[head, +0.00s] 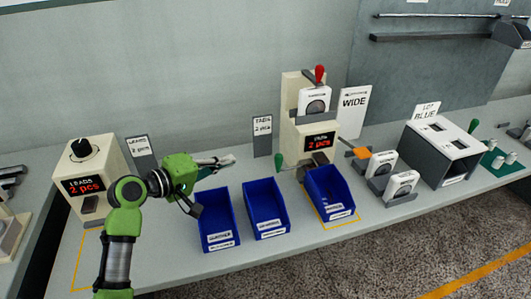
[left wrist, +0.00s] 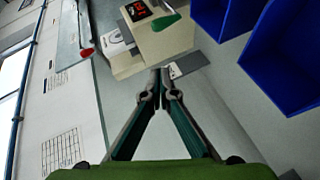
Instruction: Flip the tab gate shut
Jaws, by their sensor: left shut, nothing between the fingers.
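The beige tab dispenser (head: 297,125) stands at the back of the bench. Its display (head: 319,142) reads 2 pcs, and a red-knobbed lever (head: 319,74) stands upright on top. A green handle (head: 278,161) hangs low at its left side. An orange paddle (head: 358,152) sticks out to the right. I cannot tell for sure which one works the gate. My left gripper (head: 229,160) is shut and empty, in the air left of the green handle and apart from it. In the left wrist view its fingertips (left wrist: 160,80) meet below the dispenser and green handle (left wrist: 166,21). My right gripper is out of view.
Several blue bins stand in front, one (head: 330,196) below the dispenser. A TABS sign (head: 262,135) stands between my left gripper and the dispenser. The leads dispenser (head: 87,167) is at the left.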

